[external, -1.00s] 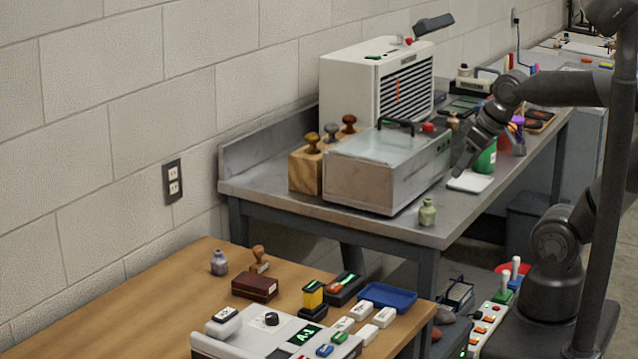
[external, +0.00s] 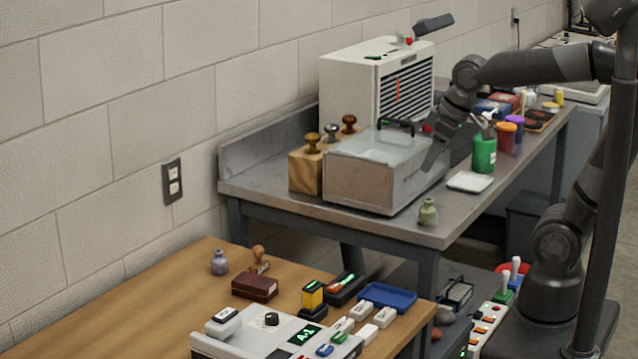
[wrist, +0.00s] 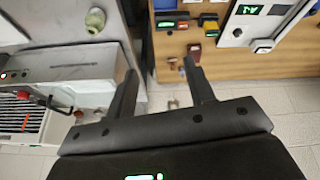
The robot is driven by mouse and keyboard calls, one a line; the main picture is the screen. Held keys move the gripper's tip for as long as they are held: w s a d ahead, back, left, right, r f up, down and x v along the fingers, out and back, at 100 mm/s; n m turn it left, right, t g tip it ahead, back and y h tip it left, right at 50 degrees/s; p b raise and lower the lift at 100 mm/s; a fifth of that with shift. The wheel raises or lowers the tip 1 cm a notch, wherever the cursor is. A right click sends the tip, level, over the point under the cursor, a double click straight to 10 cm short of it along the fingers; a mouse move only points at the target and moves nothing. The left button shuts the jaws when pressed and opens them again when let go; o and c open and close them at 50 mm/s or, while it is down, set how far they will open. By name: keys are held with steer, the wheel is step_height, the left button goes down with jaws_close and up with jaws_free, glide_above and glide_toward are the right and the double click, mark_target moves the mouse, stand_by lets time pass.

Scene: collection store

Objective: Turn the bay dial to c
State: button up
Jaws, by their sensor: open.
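The dial is probably the black round knob (external: 271,319) on the light console (external: 225,345) on the wooden table, beside a lit green display (external: 305,335). The display's letters are small and seem to read "A:1".
The metal tank (external: 365,185) with a clear lid and black handle is close to my gripper. A green bottle (external: 428,212), a green container (external: 484,152) and a white pad (external: 470,182) stand nearby. Stamps, a blue tray (external: 387,296) and small blocks crowd the console's far side.

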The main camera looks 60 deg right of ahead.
steer(key=w+a+f+n+g, duration=0.1)
steer(key=w+a+f+n, duration=0.15)
steer(key=w+a, duration=0.55)
steer(key=n+g, duration=0.4)
steer(key=n, duration=0.5)
glide_above(270, 322)
step_height(270, 322, down, 17)
step_height(270, 322, down, 11)
steer(key=shift+w+r, duration=0.1)
steer(key=shift+r, duration=0.05)
steer(key=shift+c, duration=0.6)
steer(key=c, duration=0.8)
steer(key=shift+m, duration=0.25)
steer(key=shift+c, duration=0.2)
